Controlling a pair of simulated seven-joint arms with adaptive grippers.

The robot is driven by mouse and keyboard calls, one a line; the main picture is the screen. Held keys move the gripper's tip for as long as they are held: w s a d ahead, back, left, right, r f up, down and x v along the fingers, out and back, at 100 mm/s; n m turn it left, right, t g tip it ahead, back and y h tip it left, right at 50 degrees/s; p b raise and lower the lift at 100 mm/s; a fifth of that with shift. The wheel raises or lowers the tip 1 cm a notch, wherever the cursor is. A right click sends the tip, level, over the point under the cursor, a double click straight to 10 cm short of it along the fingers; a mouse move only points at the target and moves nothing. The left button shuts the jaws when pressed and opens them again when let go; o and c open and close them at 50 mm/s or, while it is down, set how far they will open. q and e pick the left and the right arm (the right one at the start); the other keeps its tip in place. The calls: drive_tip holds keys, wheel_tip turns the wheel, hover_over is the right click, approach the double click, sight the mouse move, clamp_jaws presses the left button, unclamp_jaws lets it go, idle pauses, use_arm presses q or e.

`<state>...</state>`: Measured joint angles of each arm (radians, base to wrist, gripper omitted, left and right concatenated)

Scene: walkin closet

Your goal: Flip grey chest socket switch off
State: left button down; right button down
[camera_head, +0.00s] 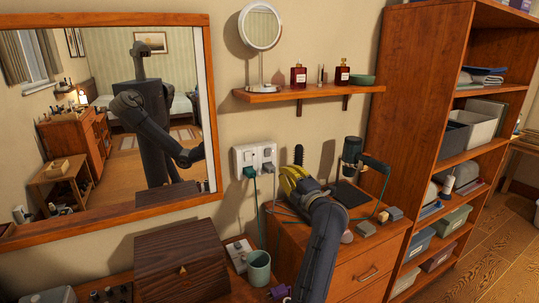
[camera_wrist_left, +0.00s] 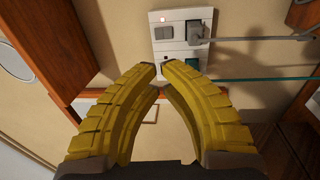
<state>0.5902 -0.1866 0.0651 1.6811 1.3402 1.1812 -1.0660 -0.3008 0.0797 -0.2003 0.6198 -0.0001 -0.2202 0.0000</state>
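A white double socket plate (camera_head: 255,158) is on the wall above the wooden chest. It also shows at the top of the left wrist view (camera_wrist_left: 182,46). A grey plug (camera_wrist_left: 198,31) sits in one socket, with a lit red spot and a switch (camera_wrist_left: 163,31) beside it. A teal-corded plug (camera_wrist_left: 195,65) sits in the other socket, with another switch (camera_wrist_left: 164,67) beside it. My left gripper (camera_head: 288,172) is right of and below the plate in the head view. In the wrist view its yellow fingers (camera_wrist_left: 158,68) arch together, tips almost meeting, empty. My right gripper is not in view.
A dark appliance (camera_head: 352,150) stands beyond my left gripper over the chest (camera_head: 350,262). A shelf (camera_head: 310,92) with a round mirror and bottles hangs above. A wooden box (camera_head: 180,262) and teal cup (camera_head: 258,268) are at lower left. Cords hang below the sockets.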

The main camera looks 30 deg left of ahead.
sight(266, 151)
use_arm(q)
drive_tip(key=shift+a, duration=0.1)
drive_tip(key=x, duration=1.4)
drive_tip(key=shift+w, duration=0.1)
idle(0.3)
